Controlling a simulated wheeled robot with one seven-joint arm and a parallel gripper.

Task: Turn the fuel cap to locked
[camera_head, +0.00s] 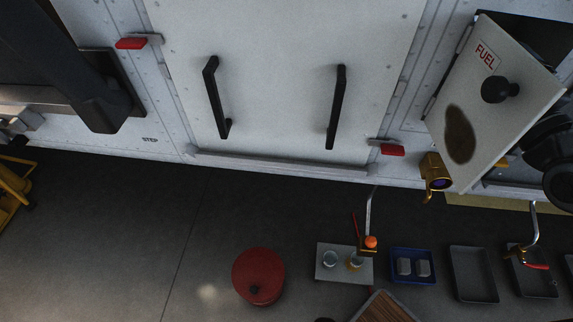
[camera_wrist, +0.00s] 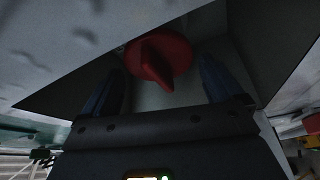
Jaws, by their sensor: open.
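The red fuel cap (camera_wrist: 155,58) shows in the wrist view inside a dim recess, with a raised grip ridge across its face. My gripper (camera_wrist: 162,82) is open, one dark finger on each side of the cap's ridge. The fingers appear apart from the ridge; I cannot tell exact depth. In the head view the open fuel door (camera_head: 495,95), with a FUEL label, a black knob and a dark stain, hides the cap and my gripper. No lock marking is legible.
The fuel door stands out close to my arm at the right. A brass fitting (camera_head: 435,172) hangs beside its lower edge. A large panel with black handles (camera_head: 335,105) is to the left. Below are a red canister (camera_head: 258,275), a blue tray (camera_head: 412,280) and grey trays (camera_head: 473,290).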

